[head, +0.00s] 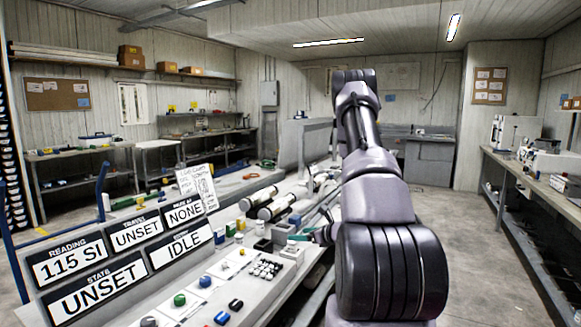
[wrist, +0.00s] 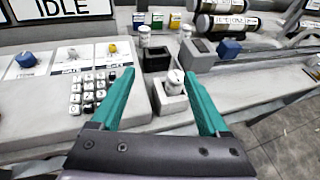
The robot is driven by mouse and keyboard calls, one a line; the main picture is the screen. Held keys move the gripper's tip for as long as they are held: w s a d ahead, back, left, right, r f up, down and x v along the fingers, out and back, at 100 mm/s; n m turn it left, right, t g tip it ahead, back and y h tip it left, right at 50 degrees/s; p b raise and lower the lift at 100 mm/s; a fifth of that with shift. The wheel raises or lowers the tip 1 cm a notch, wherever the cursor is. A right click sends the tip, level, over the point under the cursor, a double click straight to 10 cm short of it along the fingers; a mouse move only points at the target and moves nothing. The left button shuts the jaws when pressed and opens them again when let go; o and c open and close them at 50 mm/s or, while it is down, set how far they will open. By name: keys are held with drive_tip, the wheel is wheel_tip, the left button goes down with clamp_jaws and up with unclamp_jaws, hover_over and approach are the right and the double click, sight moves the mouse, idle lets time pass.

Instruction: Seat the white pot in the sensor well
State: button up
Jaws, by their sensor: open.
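A white pot (wrist: 174,79) stands in the top of a grey open block (wrist: 171,100) on the bench, in the wrist view. It looks upright; its lower part is hidden by the block's rim. My gripper (wrist: 160,75) is open, its teal fingers apart on either side of the pot with clear gaps. Behind are a black square holder (wrist: 155,58) and a grey block with a dark top (wrist: 198,56). I cannot tell for certain which of these holders is the sensor well. In the head view my gripper (head: 311,235) is partly hidden by my arm.
Large cylinders (head: 258,198) lie farther back. Status boards (head: 97,288) read "UNSET" and "IDLE", with reading "115 SI".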

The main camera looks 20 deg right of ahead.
drive_tip(key=s+a+r+n+g+y, duration=0.35)
drive_tip(key=a+r+n, duration=0.35)
drive_tip(key=a+r, duration=0.35)
drive_tip(key=s+a+r+n+g+y, duration=0.3)
drive_tip(key=s+a+r+n+g, duration=0.15)
drive_tip(key=a+r+n, duration=0.6)
drive_tip(key=s+d+r+n+t+h, duration=0.1)
drive_tip(key=s+r+n+h, duration=0.3)
drive_tip(key=s+r, duration=0.3)
drive_tip(key=s+d+r+n+t+h, duration=0.1)
drive_tip(key=s+r+n+h, duration=0.4)
drive_tip(key=s, duration=0.7)
wheel_tip(320, 180, up, 2)
drive_tip(key=shift+d+n, duration=0.55)
drive_tip(key=shift+d, duration=0.15)
